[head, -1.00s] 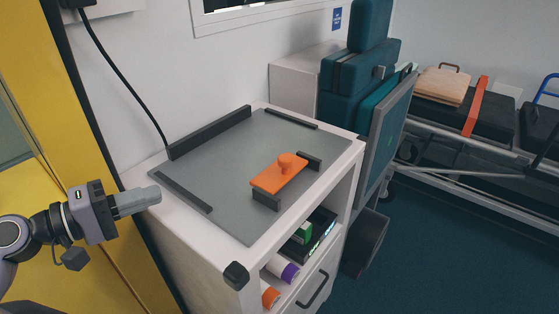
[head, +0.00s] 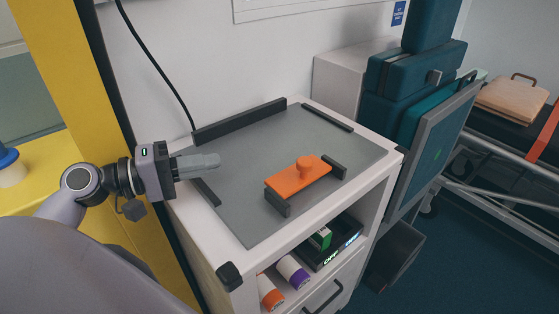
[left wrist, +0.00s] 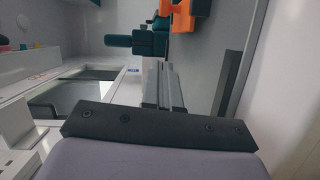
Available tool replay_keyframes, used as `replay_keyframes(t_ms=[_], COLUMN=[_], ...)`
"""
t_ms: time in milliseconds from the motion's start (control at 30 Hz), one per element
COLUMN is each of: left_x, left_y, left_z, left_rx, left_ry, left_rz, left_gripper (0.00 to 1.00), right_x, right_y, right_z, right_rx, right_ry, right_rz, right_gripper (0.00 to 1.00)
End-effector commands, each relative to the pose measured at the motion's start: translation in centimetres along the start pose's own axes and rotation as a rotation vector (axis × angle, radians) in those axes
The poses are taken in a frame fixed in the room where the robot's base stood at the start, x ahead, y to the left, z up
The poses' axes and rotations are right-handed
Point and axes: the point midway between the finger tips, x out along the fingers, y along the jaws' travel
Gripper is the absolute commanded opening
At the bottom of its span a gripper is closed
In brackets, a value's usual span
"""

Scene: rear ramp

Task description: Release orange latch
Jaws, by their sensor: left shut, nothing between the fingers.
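The orange latch (head: 298,179) is a flat bar with a round knob on top. It lies near the front right of the grey cabinet top (head: 240,212), with dark blocks at its two ends. It also shows at the top of the left wrist view (left wrist: 198,12). My left gripper (head: 217,161) is shut and empty. In the head view it is over the left part of the cabinet top, left of the latch and apart from it. Its fingers also show in the left wrist view (left wrist: 163,72). My right gripper is in neither view.
Dark rails (head: 240,121) edge the cabinet top at the back and sides. An open shelf below holds rolls (head: 293,271) and a dark box. Teal bags (head: 412,75) and a grey panel (head: 435,145) stand right of the cabinet. A yellow frame is at left.

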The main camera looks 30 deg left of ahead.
Motion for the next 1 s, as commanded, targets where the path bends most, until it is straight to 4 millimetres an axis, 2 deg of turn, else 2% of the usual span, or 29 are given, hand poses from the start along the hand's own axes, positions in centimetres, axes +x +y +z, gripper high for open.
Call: replay_keyframes(t_ms=[267,933,1000], left_x=[1.6,10.3,10.9], left_y=[0.1,0.3,0.3], left_z=[0.0,-0.1,0.8], left_rx=[0.000,0.001,-0.002], left_ry=[-0.003,0.000,-0.002], left_rz=[0.000,0.002,0.001], left_gripper=[0.00,0.00,0.00], right_x=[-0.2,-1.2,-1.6], right_y=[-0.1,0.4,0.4], right_z=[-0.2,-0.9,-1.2], right_rx=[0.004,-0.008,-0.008], right_ry=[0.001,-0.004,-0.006], right_rz=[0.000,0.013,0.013], right_gripper=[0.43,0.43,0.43])
